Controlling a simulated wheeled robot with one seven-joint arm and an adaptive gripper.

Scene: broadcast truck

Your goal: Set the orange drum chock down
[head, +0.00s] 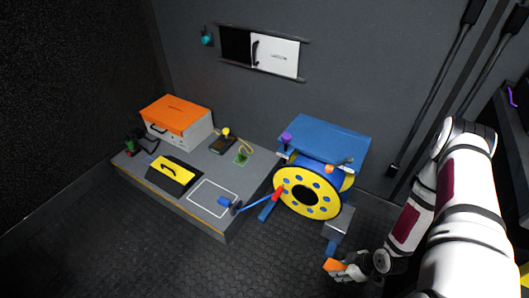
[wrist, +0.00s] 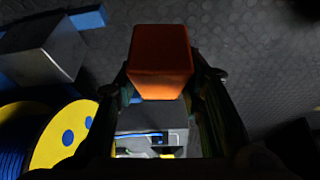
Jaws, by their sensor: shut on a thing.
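The orange drum chock (head: 333,264) is in my gripper (head: 345,270) at the lower right of the head view, in front of the drum. In the wrist view the chock (wrist: 160,60) is a block at top centre, between the two dark fingers of my gripper (wrist: 165,85), which is shut on it. The cable drum (head: 281,190) has a yellow flange with blue spots and stands under a blue cover (head: 325,138). Its yellow flange (wrist: 66,140) also shows at lower left in the wrist view. I cannot tell how high the chock is above the floor.
A grey metal block (head: 340,221) stands beside the drum, near blue feet. A red-tipped blue crank (head: 262,199) sticks out left of the drum. A low grey bench (head: 200,215) holds an orange-lidded case (head: 177,115) and a yellow panel (head: 171,170). The dark studded floor (head: 270,265) in front is clear.

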